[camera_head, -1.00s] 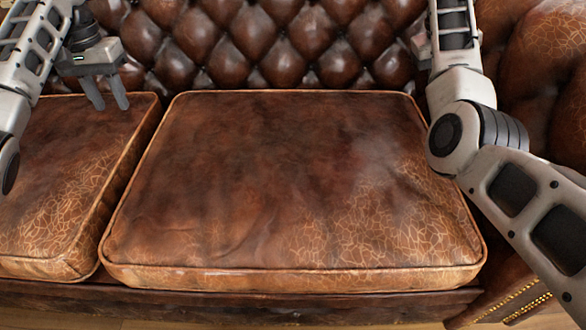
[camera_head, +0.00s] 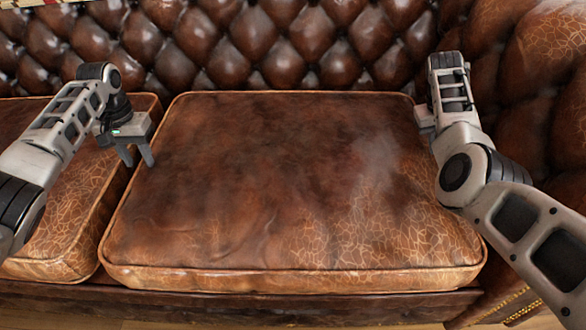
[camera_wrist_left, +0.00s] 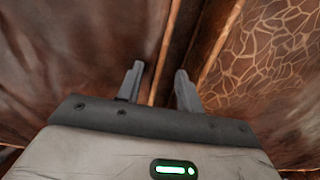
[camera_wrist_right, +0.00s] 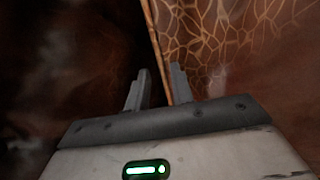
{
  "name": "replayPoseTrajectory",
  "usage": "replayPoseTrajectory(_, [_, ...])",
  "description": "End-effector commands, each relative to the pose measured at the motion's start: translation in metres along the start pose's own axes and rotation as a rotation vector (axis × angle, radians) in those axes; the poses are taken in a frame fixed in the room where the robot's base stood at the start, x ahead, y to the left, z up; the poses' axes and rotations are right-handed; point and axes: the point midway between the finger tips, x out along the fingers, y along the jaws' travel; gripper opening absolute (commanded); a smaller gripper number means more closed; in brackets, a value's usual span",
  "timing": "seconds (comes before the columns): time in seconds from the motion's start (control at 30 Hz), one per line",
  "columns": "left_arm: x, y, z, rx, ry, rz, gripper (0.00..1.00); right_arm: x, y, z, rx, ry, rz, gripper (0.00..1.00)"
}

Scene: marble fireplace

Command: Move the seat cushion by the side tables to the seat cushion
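A large brown leather seat cushion (camera_head: 290,180) with cracked patches and piped edges lies flat in the middle of the sofa. A second seat cushion (camera_head: 70,225) lies beside it on the left, with a narrow gap between. My left gripper (camera_head: 138,165) is open and empty, fingers down over the middle cushion's left edge. The left wrist view shows its fingers (camera_wrist_left: 159,70) above the gap. My right gripper (camera_wrist_right: 159,72) is at the middle cushion's back right corner, mostly hidden by its arm in the head view. Its fingers are apart at a piped edge; contact cannot be told.
The tufted leather backrest (camera_head: 280,45) rises right behind the cushions. A padded armrest (camera_head: 540,80) closes off the right side. The sofa's front rail (camera_head: 280,303) runs below the cushions. No side tables are in view.

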Motion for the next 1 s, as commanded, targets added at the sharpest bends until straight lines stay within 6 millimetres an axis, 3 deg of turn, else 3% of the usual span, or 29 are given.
replayPoseTrajectory(0.33, [0.0031,0.0004,-0.0001,0.001,0.000,0.000,0.36,0.0031,-0.0002,0.0002,-0.001,-0.001,0.000,0.23])
replayPoseTrajectory(0.4, [0.0030,0.0004,-0.0001,0.001,0.000,0.000,0.17,0.0030,-0.0002,0.0002,-0.001,-0.001,0.000,0.04])
replayPoseTrajectory(0.47, [0.0029,0.0004,-0.0001,0.001,0.000,0.000,0.00,0.0029,-0.0003,0.0002,-0.001,-0.001,0.000,0.00])
replayPoseTrajectory(1.0, [0.0024,0.0005,-0.0002,0.001,0.000,0.000,0.00,0.0022,-0.0005,-0.0001,0.001,0.000,0.000,0.00])
